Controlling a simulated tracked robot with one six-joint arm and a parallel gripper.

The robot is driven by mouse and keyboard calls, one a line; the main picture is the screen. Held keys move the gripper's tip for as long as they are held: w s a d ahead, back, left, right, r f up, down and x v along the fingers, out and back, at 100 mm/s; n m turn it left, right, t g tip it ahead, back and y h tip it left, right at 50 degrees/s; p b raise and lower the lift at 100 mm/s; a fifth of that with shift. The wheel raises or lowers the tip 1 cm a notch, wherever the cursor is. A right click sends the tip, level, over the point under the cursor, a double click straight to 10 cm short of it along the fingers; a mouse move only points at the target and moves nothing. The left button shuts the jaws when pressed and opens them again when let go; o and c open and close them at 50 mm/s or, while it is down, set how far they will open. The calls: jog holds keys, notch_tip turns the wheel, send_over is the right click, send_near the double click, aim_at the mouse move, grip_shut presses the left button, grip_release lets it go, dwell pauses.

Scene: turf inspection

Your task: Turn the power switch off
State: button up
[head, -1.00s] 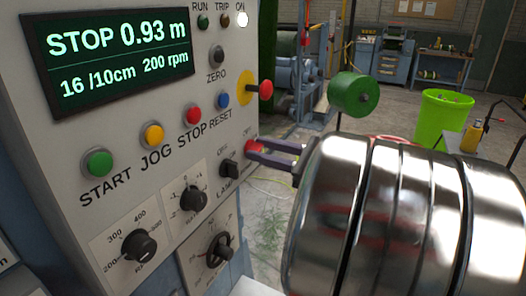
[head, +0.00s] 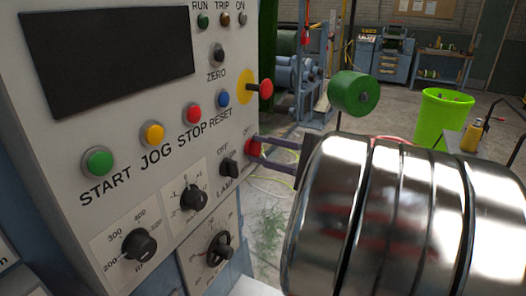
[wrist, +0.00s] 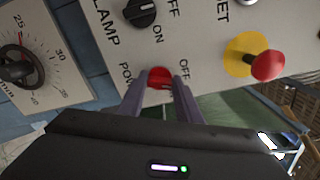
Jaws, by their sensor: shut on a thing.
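The red power switch (head: 253,148) sits low at the right edge of the grey control panel (head: 120,125). It also shows in the wrist view (wrist: 159,77), between the words POWER and OFF. My gripper (head: 262,143) reaches in from the right, and its two fingers are closed on the red switch knob. In the wrist view the fingers (wrist: 159,84) stand on both sides of the knob. The display (head: 108,57) is dark, and the ON lamp (head: 241,19) is unlit. The fingers partly hide the switch and its lettering.
The lamp switch (head: 229,167) is just left of the power switch. A red emergency button (head: 266,89) on a yellow disc sticks out above it. A green roller (head: 354,93) and a lime bin (head: 446,114) stand behind my arm.

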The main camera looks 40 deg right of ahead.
jog(key=shift+s+a+f+n, duration=0.1)
jog(key=shift+f+n, duration=0.05)
jog(key=shift+n, duration=1)
jog(key=shift+a+f+n, duration=0.1)
jog(key=shift+n, duration=1.05)
jog(key=o, duration=1)
jog(key=shift+d+r, duration=0.1)
jog(key=shift+o, duration=0.2)
jog(key=v, duration=1.3)
jog(key=shift+s, duration=0.4)
